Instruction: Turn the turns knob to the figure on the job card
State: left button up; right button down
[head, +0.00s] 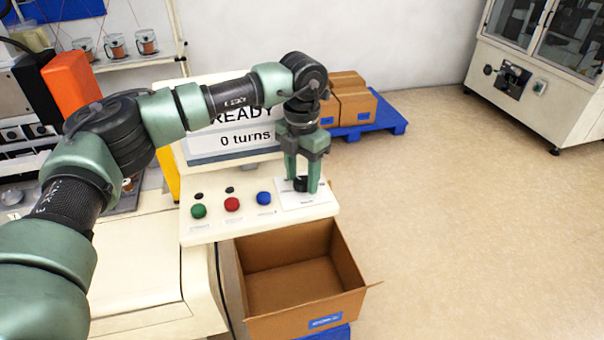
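The black turns knob (300,185) is on the right end of the cream control panel (215,235), on a white label plate. My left gripper (302,184) points down over it, with one green finger on each side. The fingers are apart with the knob between them; whether they press on it I cannot tell. The display (235,140) behind reads "READY" and "0 turns", partly covered by my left arm. I cannot make out a job card or its figure. My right gripper is not in view.
Green (198,211), red (232,204) and blue (264,198) buttons sit left of the knob. An open cardboard box (345,262) stands below the panel. Closed boxes (352,105) lie on a blue pallet behind. The floor at right is clear up to a cabinet (530,65).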

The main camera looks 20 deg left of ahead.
pick_arm(q)
grip_shut()
